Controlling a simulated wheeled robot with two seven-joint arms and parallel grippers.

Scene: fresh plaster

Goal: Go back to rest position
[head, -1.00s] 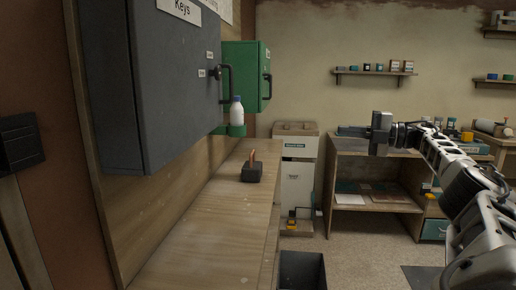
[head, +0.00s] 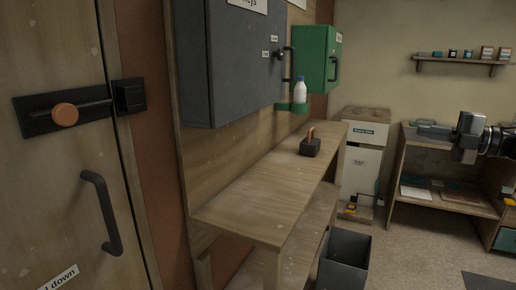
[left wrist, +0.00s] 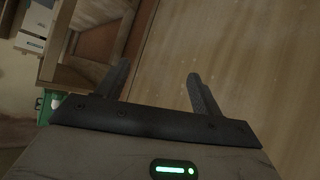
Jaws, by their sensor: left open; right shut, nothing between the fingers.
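My right gripper (head: 468,137) is at the right edge of the head view, raised in front of the far shelf unit. It is shut and holds nothing. My left gripper does not show in the head view. In the left wrist view the left gripper (left wrist: 158,88) has its two dark fingers apart with nothing between them. Beyond those fingers is a plain wooden surface (left wrist: 245,50).
A wooden door with a bolt (head: 65,117) and handle (head: 102,212) is at left. A grey key cabinet (head: 232,70) and green cabinet (head: 318,55) hang above a wooden bench (head: 255,205). A dark block (head: 310,147) sits on it. A grey bin (head: 344,262) stands on the floor.

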